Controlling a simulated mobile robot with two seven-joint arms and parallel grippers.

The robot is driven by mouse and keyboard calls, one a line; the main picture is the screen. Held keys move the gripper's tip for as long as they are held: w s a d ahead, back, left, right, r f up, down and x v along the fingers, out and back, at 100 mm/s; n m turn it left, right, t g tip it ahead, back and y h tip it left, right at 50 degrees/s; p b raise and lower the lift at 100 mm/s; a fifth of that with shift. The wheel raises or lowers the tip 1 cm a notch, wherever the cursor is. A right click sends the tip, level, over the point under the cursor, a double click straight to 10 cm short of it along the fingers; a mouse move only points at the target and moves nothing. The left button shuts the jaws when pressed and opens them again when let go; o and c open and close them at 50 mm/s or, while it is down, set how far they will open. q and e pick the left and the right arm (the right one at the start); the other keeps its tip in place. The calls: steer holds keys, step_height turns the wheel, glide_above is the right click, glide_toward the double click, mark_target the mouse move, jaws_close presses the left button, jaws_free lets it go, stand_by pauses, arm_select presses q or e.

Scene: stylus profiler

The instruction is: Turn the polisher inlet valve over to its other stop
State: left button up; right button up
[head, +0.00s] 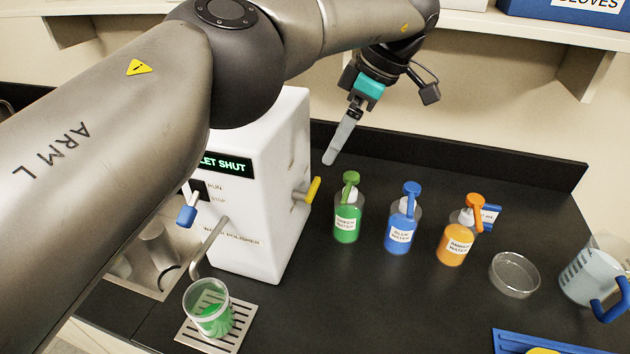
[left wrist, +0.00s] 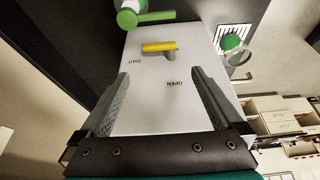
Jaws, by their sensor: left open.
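The water polisher (head: 265,215) is a white box with a lit display reading "...LET SHUT". Its inlet valve has a yellow handle (head: 313,190) on the right side face. In the left wrist view the yellow handle (left wrist: 158,46) lies crosswise, its free end on the side of the SHUT mark; the OPEN mark (left wrist: 175,84) is nearer the gripper. My left gripper (head: 333,152) is above and behind the handle in the head view, apart from it. In the left wrist view its fingers (left wrist: 161,74) are spread with nothing between them. My right gripper is not in view.
Green (head: 347,222), blue (head: 400,232) and amber (head: 456,244) water bottles stand right of the polisher. A beaker (head: 208,308) with green contents stands on a drain grate (head: 240,322). A glass dish (head: 514,274) and a jug (head: 590,272) are farther right. A shelf overhangs the back.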

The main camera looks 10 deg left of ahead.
mark_target(311, 186)
arm_select(q)
steer(key=x, duration=1.1)
steer(key=shift+w+f, duration=0.15)
steer(key=shift+f, duration=0.2)
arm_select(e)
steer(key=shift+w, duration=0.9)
arm_select(q)
steer(key=c, duration=1.1)
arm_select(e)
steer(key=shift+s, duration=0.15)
